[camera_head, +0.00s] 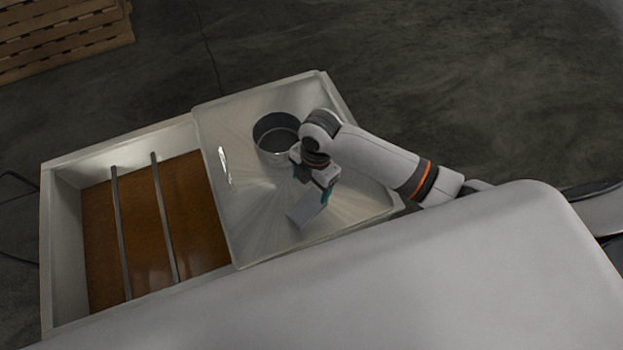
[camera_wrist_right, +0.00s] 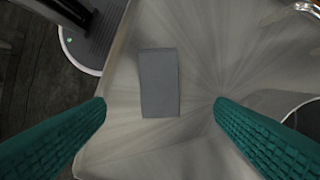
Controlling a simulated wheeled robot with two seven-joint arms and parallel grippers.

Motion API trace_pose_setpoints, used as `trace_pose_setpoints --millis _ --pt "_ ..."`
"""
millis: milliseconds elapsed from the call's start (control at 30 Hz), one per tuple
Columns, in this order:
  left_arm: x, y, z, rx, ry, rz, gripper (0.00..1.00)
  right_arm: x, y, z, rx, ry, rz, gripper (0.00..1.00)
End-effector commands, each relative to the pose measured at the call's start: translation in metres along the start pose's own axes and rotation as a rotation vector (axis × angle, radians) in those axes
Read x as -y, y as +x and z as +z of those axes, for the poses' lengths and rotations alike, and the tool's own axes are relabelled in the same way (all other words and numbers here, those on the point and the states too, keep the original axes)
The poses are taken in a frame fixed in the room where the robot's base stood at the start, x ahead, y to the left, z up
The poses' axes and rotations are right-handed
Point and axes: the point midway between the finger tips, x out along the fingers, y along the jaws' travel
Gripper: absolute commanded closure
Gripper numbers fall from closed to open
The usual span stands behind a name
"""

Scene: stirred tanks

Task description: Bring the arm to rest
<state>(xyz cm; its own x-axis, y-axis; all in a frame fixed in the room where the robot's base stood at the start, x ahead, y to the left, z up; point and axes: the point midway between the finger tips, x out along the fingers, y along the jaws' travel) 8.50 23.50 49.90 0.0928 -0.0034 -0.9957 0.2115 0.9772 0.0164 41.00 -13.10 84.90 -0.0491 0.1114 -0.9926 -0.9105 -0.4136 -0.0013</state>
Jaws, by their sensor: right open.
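My right gripper (camera_head: 328,196) hangs over the metal cover of the tank, with my right arm coming in from the right. Its teal fingers are spread wide with nothing between them. A plain grey block (camera_head: 306,209) lies on the cover just below the gripper. In the right wrist view the grey block (camera_wrist_right: 159,82) shows between and beyond the open fingers, apart from both. My left gripper is in neither view.
A wooden pallet (camera_head: 60,35) stands far left; floor behind is clear.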

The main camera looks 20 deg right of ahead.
Motion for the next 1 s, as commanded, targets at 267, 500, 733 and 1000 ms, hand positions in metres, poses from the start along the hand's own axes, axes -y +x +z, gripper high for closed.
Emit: trace_pose_setpoints --millis 267,500,733,1000 --pt "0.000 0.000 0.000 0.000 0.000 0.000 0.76 -0.001 -0.010 0.000 0.000 0.000 0.001 0.22" --pt "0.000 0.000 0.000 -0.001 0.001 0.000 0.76 -0.001 -0.010 0.000 0.000 0.000 0.001 0.22" --pt "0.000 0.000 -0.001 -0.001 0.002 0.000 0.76 -0.001 -0.009 0.002 0.002 0.006 -0.001 0.22" --pt "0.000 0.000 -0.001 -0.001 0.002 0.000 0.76 -0.032 -0.012 0.045 0.087 0.411 -0.121 0.22"
